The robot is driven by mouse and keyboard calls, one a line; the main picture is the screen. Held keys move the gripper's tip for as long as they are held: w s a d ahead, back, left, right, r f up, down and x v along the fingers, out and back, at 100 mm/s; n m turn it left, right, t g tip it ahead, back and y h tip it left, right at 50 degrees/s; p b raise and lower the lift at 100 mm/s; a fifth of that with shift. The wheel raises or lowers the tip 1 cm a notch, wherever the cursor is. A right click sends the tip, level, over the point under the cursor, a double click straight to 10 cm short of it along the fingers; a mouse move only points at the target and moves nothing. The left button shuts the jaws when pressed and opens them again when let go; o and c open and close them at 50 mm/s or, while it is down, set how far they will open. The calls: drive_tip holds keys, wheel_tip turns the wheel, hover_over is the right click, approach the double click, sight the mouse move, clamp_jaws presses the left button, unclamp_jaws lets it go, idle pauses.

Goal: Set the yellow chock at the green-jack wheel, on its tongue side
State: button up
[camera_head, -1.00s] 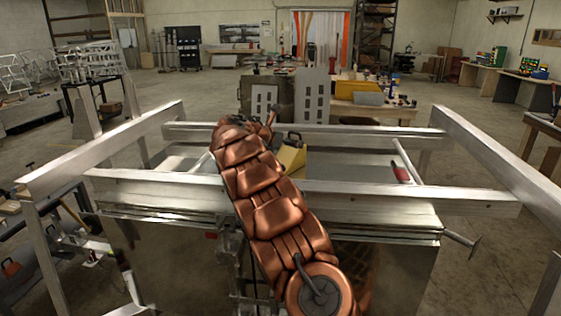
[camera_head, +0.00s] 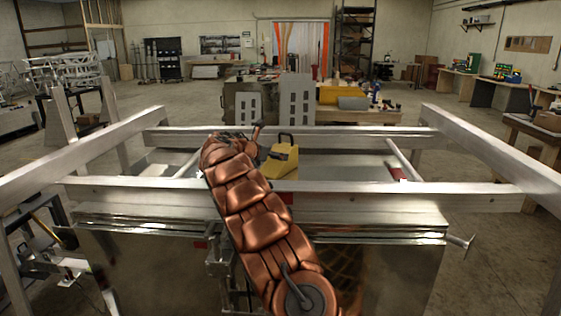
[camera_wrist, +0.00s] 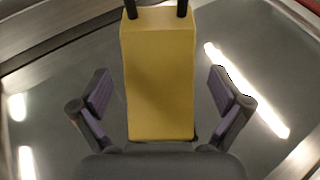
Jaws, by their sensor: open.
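The yellow chock (camera_head: 281,159) with a dark handle on top sits on the metal surface between the frame's crossbars, right of my arm's far end. In the wrist view the yellow chock (camera_wrist: 160,75) fills the middle, with two dark posts at its top edge. My gripper (camera_wrist: 161,92) is open, one finger on each side of the chock, with a visible gap to each. The fingers are hidden in the head view. I cannot make out a green-jack wheel or a tongue in these frames.
Aluminium rails (camera_head: 480,157) frame the space on the left and right, with a near crossbar (camera_head: 400,194) in front. A red-ended item (camera_head: 397,174) lies at the right. A cluttered workbench (camera_head: 350,112) stands behind. Open floor shows beyond.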

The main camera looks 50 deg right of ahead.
sight(279, 151)
drive_tip(key=shift+p+x, duration=0.55)
drive_tip(key=shift+x, duration=0.7)
drive_tip(key=shift+p+x, duration=0.3)
drive_tip(key=shift+x, duration=0.95)
drive_tip(key=shift+w, duration=0.1)
drive_tip(key=shift+c, duration=0.2)
drive_tip(key=c, duration=1.5)
drive_tip(key=shift+w+r, duration=0.1)
drive_tip(key=shift+r, duration=0.5)
wheel_tip(279, 151, up, 9)
drive_tip(key=shift+r+p, duration=0.1)
drive_tip(key=shift+p, duration=0.3)
